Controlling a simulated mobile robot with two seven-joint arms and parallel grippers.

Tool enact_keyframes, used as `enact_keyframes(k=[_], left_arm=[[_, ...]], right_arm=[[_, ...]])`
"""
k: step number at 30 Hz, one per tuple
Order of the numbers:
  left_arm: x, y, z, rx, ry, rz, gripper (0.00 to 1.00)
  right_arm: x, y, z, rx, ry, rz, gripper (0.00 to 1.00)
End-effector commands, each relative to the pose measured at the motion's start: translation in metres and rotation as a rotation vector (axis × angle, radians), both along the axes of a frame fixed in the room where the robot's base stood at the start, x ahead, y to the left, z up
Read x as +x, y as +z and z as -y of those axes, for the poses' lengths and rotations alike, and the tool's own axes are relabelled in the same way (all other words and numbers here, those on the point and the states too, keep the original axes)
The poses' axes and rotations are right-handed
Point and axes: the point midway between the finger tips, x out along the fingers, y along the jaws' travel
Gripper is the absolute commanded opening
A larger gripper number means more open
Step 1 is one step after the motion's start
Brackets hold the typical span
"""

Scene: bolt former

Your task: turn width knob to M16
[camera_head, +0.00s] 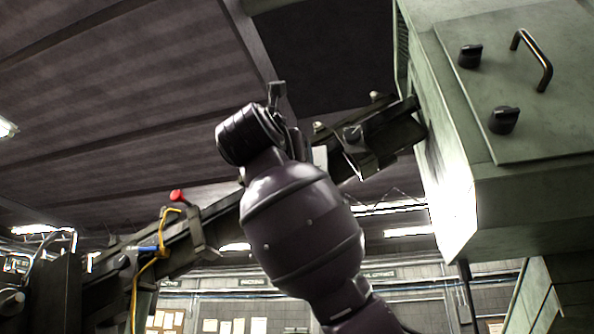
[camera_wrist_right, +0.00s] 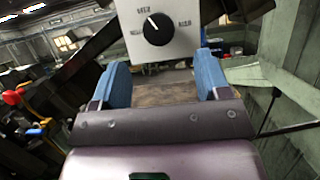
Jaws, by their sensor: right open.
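The black round width knob (camera_wrist_right: 157,29) sits on a white panel (camera_wrist_right: 185,48) at the top of the right wrist view. Its white pointer mark aims up and to the left. Small labels stand left, above and right of it; they are too blurred to read surely. My right gripper (camera_wrist_right: 162,76) is open and empty, its two blue fingers spread below the knob and apart from it. In the head view my right arm rises from the bottom and hides most of the panel. My left gripper is not in view.
A green machine cabinet (camera_head: 447,150) stands at the right, with two black knobs and a handle on its door. A dark sloping rail (camera_head: 225,212) runs behind my arm. A red button (camera_head: 177,195) and a yellow cable (camera_head: 134,295) are at the left.

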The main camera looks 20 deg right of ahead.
Motion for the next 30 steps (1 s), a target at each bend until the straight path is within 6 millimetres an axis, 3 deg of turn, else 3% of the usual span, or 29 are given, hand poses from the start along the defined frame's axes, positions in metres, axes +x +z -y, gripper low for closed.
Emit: enact_keyframes(k=[6,12,25,30], left_arm=[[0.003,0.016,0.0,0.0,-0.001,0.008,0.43],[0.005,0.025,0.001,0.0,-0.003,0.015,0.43],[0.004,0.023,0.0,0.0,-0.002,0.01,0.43],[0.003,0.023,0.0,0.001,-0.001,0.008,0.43]], right_arm=[[0.029,0.016,0.02,0.001,-0.001,-0.002,0.69],[0.046,0.024,0.031,0.001,0.0,-0.001,0.69],[0.052,0.025,0.035,0.001,0.0,0.001,0.69],[0.052,0.026,0.035,0.0,0.0,0.0,0.45]])
